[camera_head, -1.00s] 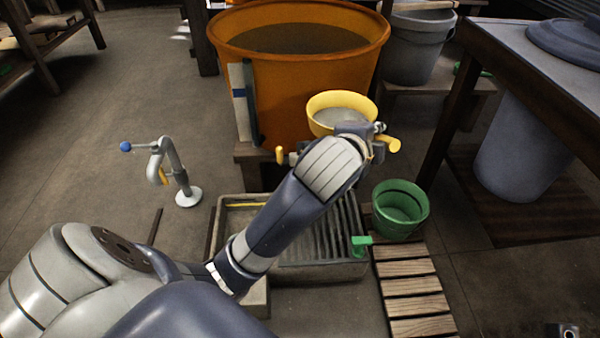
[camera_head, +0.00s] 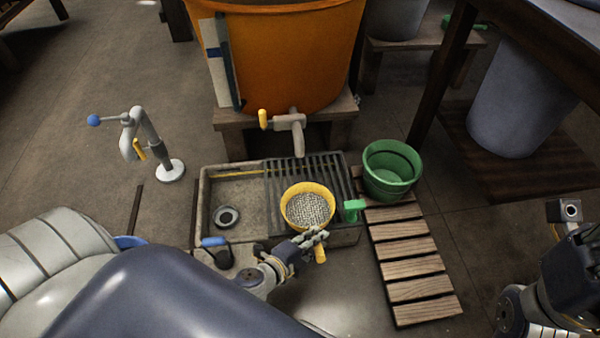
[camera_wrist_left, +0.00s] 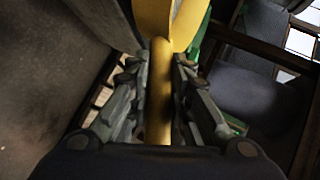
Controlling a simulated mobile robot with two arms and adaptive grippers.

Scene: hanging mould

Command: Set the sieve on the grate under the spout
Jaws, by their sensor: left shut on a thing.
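The yellow sieve (camera_head: 307,205) with a pale mesh appears over the front part of the slatted grate (camera_head: 335,171) in the stone trough. I cannot tell whether it touches the grate. My left gripper (camera_head: 316,241) is shut on its yellow handle, on the near side of the bowl. In the left wrist view the handle (camera_wrist_left: 160,95) runs between the two fingers (camera_wrist_left: 158,85), and part of the yellow bowl (camera_wrist_left: 172,20) shows beyond. The grey spout (camera_head: 298,138) with a yellow lever hangs from the orange vat, farther back than the sieve. My right gripper (camera_head: 566,222) is at the right edge, its fingers unclear.
A green bucket (camera_head: 390,168) stands right of the trough (camera_head: 205,200) on a wooden slatted board (camera_head: 412,269). A green tap-like piece (camera_head: 353,208) is close to the sieve's right. A grey clamp stand (camera_head: 170,170) stands left. The orange vat (camera_head: 285,60) fills the back.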

